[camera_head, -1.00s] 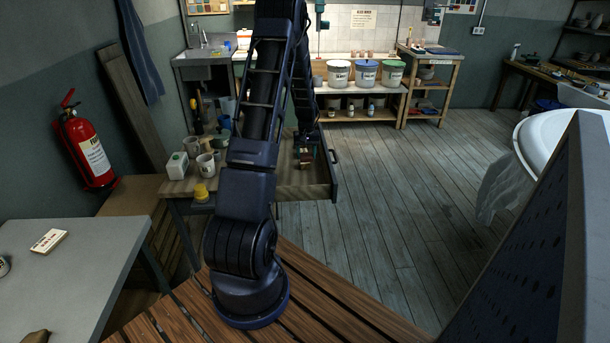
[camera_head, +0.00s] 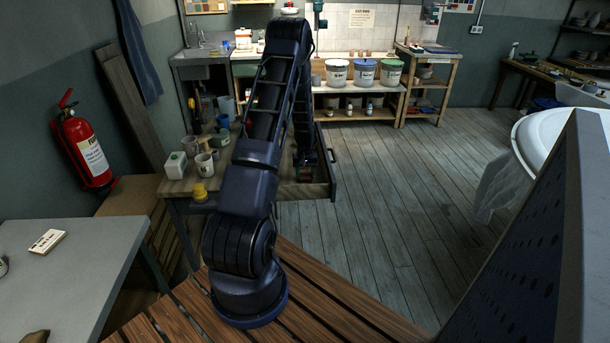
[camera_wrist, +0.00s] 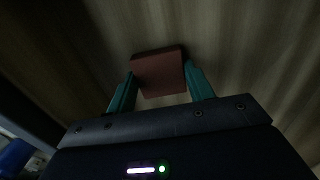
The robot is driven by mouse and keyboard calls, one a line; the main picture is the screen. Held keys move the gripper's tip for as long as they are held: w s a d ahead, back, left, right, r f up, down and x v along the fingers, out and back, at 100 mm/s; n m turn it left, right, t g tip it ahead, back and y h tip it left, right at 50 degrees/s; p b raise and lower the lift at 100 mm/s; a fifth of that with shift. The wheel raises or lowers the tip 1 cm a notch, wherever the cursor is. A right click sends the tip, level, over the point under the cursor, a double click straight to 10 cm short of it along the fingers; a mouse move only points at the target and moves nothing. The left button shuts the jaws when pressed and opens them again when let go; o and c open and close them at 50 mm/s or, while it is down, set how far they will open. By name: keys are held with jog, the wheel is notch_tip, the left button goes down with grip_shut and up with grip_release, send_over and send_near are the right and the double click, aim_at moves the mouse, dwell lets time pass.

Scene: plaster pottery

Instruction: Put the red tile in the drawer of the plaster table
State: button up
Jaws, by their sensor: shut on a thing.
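The red tile (camera_wrist: 158,74) shows between the two teal fingers of my gripper (camera_wrist: 159,80) in the wrist view. My gripper is shut on it. A wooden surface lies close beyond the tile; I cannot tell whether they touch. In the head view my gripper (camera_head: 305,174) is low inside the open drawer (camera_head: 332,174) of the plaster table (camera_head: 174,188). The tile is small and dark there, and my arm hides part of the drawer and table.
A yellow container (camera_head: 200,193), a white box (camera_head: 177,164) and several cups stand on the table left of my arm. A grey table (camera_head: 75,285) is at lower left. The plank floor (camera_head: 400,200) right of the drawer is clear.

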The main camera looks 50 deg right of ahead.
jog(key=shift+f, duration=0.1)
jog(key=o, duration=1)
